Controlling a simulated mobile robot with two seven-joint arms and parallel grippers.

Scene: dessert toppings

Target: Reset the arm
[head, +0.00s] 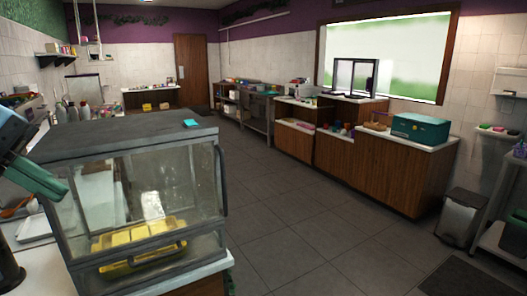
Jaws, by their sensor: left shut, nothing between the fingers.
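My left gripper (55,192) comes in from the left edge in the head view, with a dark and teal body angled down to the right. Its fingers look shut, with nothing seen between them. It shows in front of the left side of a glass display case (150,133), above the white counter. I cannot tell whether it touches the case. Only the end of the left arm shows. My right gripper is not in view.
A yellow tray (142,262) sits inside the case, and a small teal item (191,123) lies on top. A white tray (38,228) is on the counter at left. Open tiled floor (290,215) lies to the right. A wooden counter (375,172) and a bin (461,217) stand beyond.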

